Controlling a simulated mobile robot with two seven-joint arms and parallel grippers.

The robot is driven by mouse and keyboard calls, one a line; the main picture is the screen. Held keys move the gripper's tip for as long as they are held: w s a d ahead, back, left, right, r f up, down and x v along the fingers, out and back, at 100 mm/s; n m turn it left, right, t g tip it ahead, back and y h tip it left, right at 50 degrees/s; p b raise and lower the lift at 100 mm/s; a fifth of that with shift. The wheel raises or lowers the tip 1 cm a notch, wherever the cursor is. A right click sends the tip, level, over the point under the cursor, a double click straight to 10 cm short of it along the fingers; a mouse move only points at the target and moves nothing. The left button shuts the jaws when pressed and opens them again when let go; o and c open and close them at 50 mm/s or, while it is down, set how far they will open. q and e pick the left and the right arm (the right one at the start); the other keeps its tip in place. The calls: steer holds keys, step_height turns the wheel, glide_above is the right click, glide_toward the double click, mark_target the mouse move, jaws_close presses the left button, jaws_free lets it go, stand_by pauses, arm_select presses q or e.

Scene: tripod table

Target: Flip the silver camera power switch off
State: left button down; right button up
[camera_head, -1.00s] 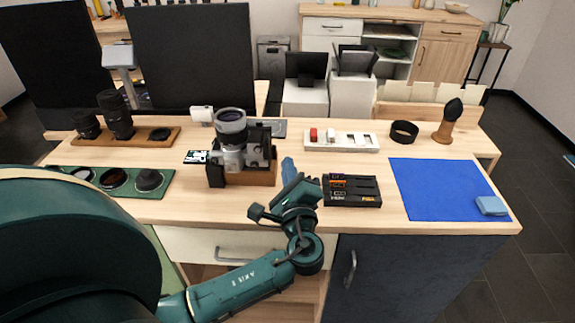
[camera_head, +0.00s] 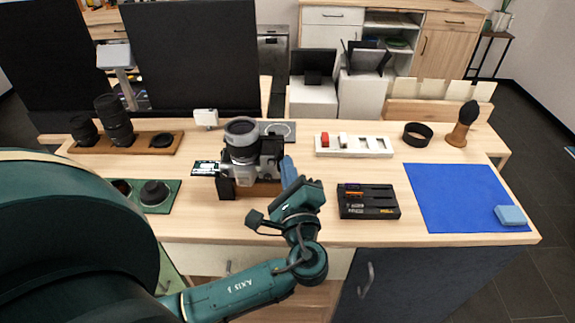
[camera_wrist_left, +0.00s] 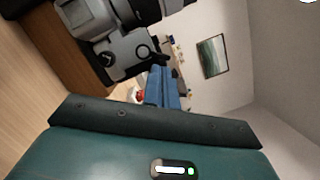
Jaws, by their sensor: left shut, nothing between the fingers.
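The silver camera (camera_head: 243,150) with its large lens pointing up stands on a wooden block (camera_head: 262,189) near the middle of the table. In the left wrist view the silver camera body (camera_wrist_left: 128,52) shows close up, with a round dark dial on it. The power switch is too small to make out for sure. My left gripper (camera_head: 287,168) is shut and empty, its blue fingers just right of the camera body. In the left wrist view the blue fingers (camera_wrist_left: 162,88) are together beside the camera's edge; I cannot tell whether they touch it. My right gripper is not in view.
A black battery charger (camera_head: 368,201) lies right of my left arm. A blue mat (camera_head: 455,195) with a light blue cloth (camera_head: 510,215) is farther right. A white tray (camera_head: 353,146) stands behind. Lenses on a wooden tray (camera_head: 130,144) are at left.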

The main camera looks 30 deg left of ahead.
arm_select(q)
steer(key=shift+s+a+r+n+g+b, duration=0.15)
steer(key=shift+r+n+g, duration=0.1)
steer(key=shift+n, duration=0.45)
steer(key=shift+w+d+r+n+g+b, duration=0.15)
steer(key=shift+n+g, duration=0.1)
steer(key=shift+n, duration=0.45)
steer(key=n, duration=0.2)
steer(key=a+r+n, duration=0.1)
steer(key=n, duration=0.1)
steer(key=shift+s+g+b, duration=0.3)
steer(key=shift+g+b, duration=0.05)
steer(key=shift+g, duration=0.05)
steer(key=shift+d, duration=0.1)
